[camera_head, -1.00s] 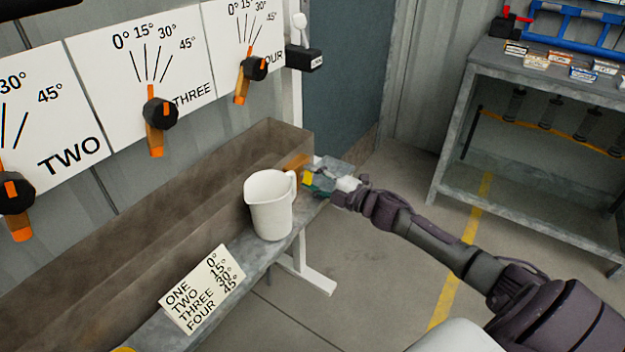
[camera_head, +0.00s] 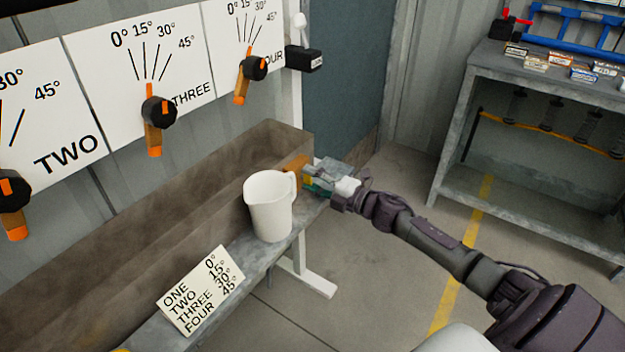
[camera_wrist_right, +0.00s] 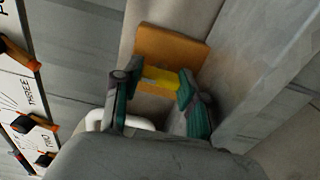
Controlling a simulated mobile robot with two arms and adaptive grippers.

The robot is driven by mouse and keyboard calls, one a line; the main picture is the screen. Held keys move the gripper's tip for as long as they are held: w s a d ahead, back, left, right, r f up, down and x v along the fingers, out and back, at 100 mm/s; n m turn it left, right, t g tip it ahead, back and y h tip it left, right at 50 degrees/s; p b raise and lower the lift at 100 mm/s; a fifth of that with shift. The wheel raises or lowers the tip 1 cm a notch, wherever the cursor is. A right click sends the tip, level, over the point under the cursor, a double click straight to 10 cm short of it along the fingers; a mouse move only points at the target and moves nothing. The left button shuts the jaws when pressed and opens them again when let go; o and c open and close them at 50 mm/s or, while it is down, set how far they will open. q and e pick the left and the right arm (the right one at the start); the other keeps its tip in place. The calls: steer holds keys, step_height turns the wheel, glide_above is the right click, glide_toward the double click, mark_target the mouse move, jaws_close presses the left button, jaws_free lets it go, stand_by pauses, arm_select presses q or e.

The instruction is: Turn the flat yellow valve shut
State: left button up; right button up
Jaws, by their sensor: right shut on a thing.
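The flat yellow valve (camera_wrist_right: 160,78) shows in the right wrist view in front of an orange block (camera_wrist_right: 172,47). My right gripper (camera_wrist_right: 155,90) is shut on the yellow valve, one finger on each side of it. In the head view my right gripper (camera_head: 322,178) is at the right end of the trough, just beyond the jug, and it hides most of the valve. The orange block (camera_head: 297,165) shows partly there. My left gripper is not in view.
A white jug (camera_head: 270,208) stands on the ledge close to my right gripper. The grey-brown trough (camera_head: 150,235) runs along the wall under the orange-handled dials. A card (camera_head: 200,290) lists angles. A metal shelf table (camera_head: 560,80) stands at the right.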

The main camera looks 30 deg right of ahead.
steer(key=shift+f, duration=0.1)
steer(key=o, duration=1.1)
steer(key=shift+o, duration=0.2)
